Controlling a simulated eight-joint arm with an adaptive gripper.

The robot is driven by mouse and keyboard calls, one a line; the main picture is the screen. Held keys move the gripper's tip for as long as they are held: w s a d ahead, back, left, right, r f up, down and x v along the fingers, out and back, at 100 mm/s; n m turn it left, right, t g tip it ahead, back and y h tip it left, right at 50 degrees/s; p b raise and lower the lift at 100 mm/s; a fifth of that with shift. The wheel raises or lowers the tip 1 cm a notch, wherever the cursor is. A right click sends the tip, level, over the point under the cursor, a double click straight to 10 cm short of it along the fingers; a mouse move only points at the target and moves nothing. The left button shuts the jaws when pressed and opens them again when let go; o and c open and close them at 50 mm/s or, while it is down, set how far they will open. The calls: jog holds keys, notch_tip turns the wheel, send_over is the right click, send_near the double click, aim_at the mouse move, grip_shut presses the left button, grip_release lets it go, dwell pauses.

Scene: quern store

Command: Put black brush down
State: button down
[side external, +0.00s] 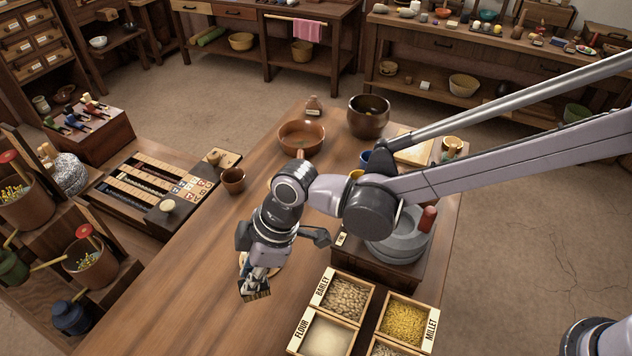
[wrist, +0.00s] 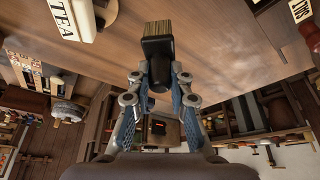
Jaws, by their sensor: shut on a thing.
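My gripper (side external: 262,270) is shut on the black brush (side external: 257,290), with the bristles pointing down over the wooden table (side external: 190,280). In the wrist view the gripper (wrist: 158,84) has its fingers closed on both sides of the brush's black body (wrist: 157,55), and the tan bristles (wrist: 157,28) stick out beyond it. The handle is largely hidden between the fingers. I cannot tell whether the bristles touch the tabletop.
Labelled grain boxes, including barley (side external: 347,297) and millet (side external: 403,322), stand right of the gripper. The grey quern (side external: 400,245) stands behind them. A brown cup (side external: 233,180) and wide bowl (side external: 301,138) sit farther back. The tabletop left of the gripper is clear.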

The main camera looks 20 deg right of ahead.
jog(key=shift+s+a+f, duration=0.45)
jog(key=shift+a+f, duration=0.5)
jog(key=shift+f, duration=0.35)
jog(key=shift+s+a+f, duration=0.5)
jog(key=shift+a+f, duration=0.45)
jog(key=shift+f, duration=0.35)
jog(key=shift+s+a+f, duration=0.45)
jog(key=shift+a+f, duration=0.5)
jog(key=shift+f, duration=0.35)
jog(key=c, duration=1.2)
grip_release()
jog(key=shift+f, duration=0.1)
